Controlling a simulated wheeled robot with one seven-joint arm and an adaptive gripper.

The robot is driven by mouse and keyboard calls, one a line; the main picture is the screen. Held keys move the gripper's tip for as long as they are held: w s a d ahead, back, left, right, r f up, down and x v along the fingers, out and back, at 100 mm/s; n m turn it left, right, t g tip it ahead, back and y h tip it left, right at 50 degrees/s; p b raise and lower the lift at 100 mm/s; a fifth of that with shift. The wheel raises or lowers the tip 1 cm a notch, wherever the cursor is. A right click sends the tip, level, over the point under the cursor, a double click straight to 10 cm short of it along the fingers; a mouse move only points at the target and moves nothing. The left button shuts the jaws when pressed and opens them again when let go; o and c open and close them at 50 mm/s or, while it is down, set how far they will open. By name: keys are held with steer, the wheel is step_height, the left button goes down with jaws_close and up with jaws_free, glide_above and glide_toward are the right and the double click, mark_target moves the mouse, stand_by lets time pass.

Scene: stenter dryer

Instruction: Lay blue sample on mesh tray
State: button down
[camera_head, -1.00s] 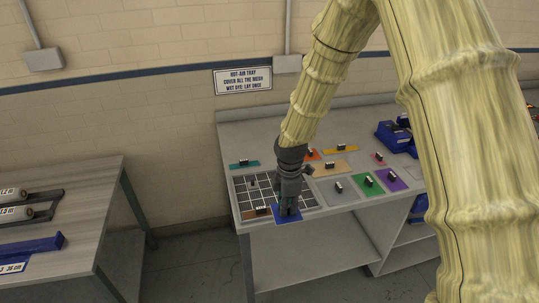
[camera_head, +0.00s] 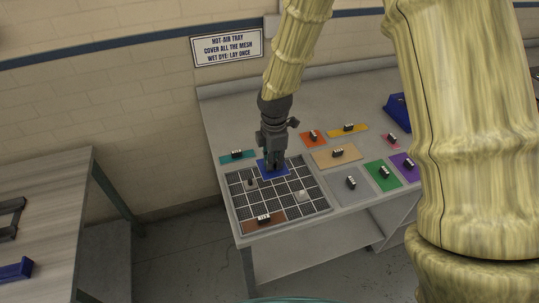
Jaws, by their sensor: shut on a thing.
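The mesh tray (camera_head: 290,212), dark with a pale grid, lies at the front left of the grey table. My gripper (camera_head: 272,164) points down at the tray's back edge. It is shut on the blue sample (camera_head: 264,172), a flat blue piece, at the back middle of the tray. The fingers hide part of the sample, and I cannot tell whether it touches the mesh. A brown sample (camera_head: 262,228) with a black-and-white clip lies at the tray's front left. Small pale and dark items (camera_head: 302,195) sit on the mesh.
A teal sample (camera_head: 229,158) lies behind the tray. Orange (camera_head: 312,142), yellow (camera_head: 356,128), tan (camera_head: 325,159), green (camera_head: 379,181) and purple (camera_head: 412,173) samples lie to the right. A blue bin (camera_head: 398,113) stands further right. A wall sign (camera_head: 227,47) hangs behind.

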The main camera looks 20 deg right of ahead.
mark_target(275, 169)
steer(key=shift+s+d+r, duration=0.1)
steer(key=shift+s+r, duration=0.25)
steer(key=shift+s, duration=0.25)
steer(key=shift+s+r, duration=0.35)
steer(key=shift+s, duration=0.2)
steer(key=shift+w+f+p, duration=0.1)
steer(key=shift+w+p, duration=0.15)
steer(key=shift+p, duration=0.05)
steer(key=shift+w+f, duration=1.05)
steer(key=shift+f, duration=0.2)
steer(key=shift+f+b, duration=0.25)
steer(key=shift+b, duration=0.1)
steer(key=shift+s+f+b, duration=0.35)
steer(key=shift+s+f, duration=0.15)
steer(key=shift+s, duration=0.2)
steer(key=f, duration=0.1)
steer(key=w+f, duration=0.1)
steer(key=shift+f+b, duration=0.3)
steer(key=shift+b, duration=0.05)
steer(key=shift+s+f, duration=0.3)
steer(key=shift+f, duration=0.3)
steer(key=shift+w+f+b, duration=0.15)
steer(key=shift+f+b, duration=0.15)
steer(key=shift+f, duration=0.1)
